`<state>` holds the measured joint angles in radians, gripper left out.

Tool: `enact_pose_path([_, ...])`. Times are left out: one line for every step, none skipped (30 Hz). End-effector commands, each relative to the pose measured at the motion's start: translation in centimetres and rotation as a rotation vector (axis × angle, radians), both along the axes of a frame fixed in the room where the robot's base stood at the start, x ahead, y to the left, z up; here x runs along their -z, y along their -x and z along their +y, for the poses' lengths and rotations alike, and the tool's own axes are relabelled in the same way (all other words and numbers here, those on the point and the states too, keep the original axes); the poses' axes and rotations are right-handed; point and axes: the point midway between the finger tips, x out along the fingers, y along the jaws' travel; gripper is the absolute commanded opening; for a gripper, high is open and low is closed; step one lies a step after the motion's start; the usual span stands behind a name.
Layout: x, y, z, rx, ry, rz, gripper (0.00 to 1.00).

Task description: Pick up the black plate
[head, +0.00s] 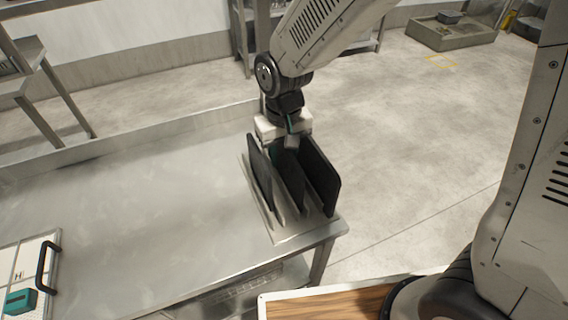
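Three black plates stand upright, side by side, at the right end of the steel table: a left one (259,174), a middle one (288,182) and a right one (322,178). They sit in a light holder (279,226) near the table's edge. My gripper (284,148) points down at the upper far part of the plates, around the left and middle ones. Its fingertips are small and partly hidden by the plates and the wrist. I cannot tell whether it touches or grips a plate.
The steel table (130,200) is mostly bare left of the plates. A white case (28,268) with a black handle and a teal part lies at its front left. A wooden board (325,303) is at the bottom. Metal shelving stands behind; the floor at right is open.

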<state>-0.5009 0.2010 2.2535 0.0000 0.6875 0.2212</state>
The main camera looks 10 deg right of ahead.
Motion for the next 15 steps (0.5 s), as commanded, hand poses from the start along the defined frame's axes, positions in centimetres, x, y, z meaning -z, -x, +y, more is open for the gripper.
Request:
enact_pose_path([0.19,0.0,0.01,0.0,0.0,0.0,0.35])
enact_pose_path([0.24,0.0,0.01,0.0,0.0,0.0,0.35])
enact_pose_path([0.25,-0.01,0.01,0.0,0.0,-0.001,0.35])
enact_pose_path([0.24,0.0,0.02,0.0,0.0,-0.001,0.35])
enact_pose_path([0.23,0.0,0.02,0.0,0.0,-0.001,0.35])
enact_pose_path([0.22,0.0,0.02,0.0,0.0,-0.001,0.35])
enact_pose_path([0.22,0.0,0.02,-0.001,0.0,-0.001,0.35])
enact_pose_path([0.21,0.0,0.02,-0.001,0.0,-0.001,0.29])
enact_pose_path([0.21,0.0,0.02,-0.001,0.0,-0.001,0.18])
enact_pose_path([0.21,0.0,0.02,-0.001,0.0,-0.001,0.1])
enact_pose_path([0.2,0.0,0.02,-0.001,0.0,-0.001,0.01])
enact_pose_path([0.2,0.0,0.02,-0.001,0.0,-0.001,0.0])
enact_pose_path([0.2,0.0,0.02,-0.001,0.0,-0.001,0.0])
enact_pose_path([0.2,0.0,0.02,0.0,0.0,-0.001,0.0])
enact_pose_path([0.16,-0.03,0.03,0.0,0.0,-0.001,0.0])
